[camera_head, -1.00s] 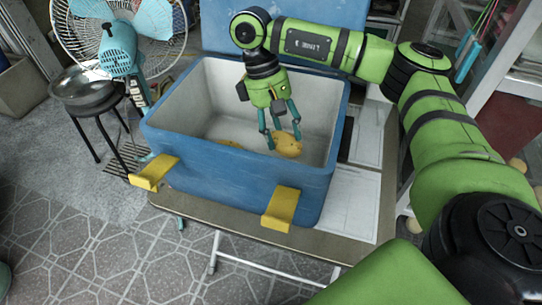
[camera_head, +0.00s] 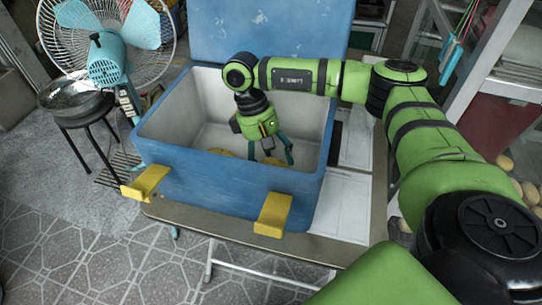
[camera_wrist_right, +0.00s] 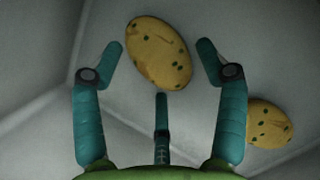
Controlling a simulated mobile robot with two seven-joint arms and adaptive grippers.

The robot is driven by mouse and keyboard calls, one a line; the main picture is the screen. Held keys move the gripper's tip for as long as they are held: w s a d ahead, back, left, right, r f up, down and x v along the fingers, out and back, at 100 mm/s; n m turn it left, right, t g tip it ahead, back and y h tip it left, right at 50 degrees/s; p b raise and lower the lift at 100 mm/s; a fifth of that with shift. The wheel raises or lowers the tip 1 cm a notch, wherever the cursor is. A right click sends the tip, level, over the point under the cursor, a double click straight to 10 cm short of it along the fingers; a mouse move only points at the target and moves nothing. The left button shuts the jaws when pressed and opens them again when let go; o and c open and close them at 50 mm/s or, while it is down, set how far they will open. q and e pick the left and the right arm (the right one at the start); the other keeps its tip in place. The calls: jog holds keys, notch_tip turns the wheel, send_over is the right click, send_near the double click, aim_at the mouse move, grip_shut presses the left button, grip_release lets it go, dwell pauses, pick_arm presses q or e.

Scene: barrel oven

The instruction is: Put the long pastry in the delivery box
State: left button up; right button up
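The delivery box is an open blue cooler (camera_head: 230,187) with a white inside and two yellow latches on its front. My right gripper (camera_head: 271,158) reaches down inside it, its lower part near the box's front rim. In the right wrist view its teal fingers are spread, and an oval golden pastry with green spots (camera_wrist_right: 157,52) lies just beyond and between the fingertips, with gaps on both sides. A second spotted pastry (camera_wrist_right: 269,122) lies to the right, partly hidden by a finger. In the head view the front wall hides most of both. My left gripper is not in view.
The box's blue lid (camera_head: 270,30) stands open behind it. The box rests on a small table (camera_head: 345,190) with white sheets on its right side. A fan (camera_head: 108,55) and a metal bowl on a stool (camera_head: 75,103) stand to the left.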

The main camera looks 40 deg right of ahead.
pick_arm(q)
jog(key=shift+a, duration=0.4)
pick_arm(e)
jog(key=shift+r, duration=0.1)
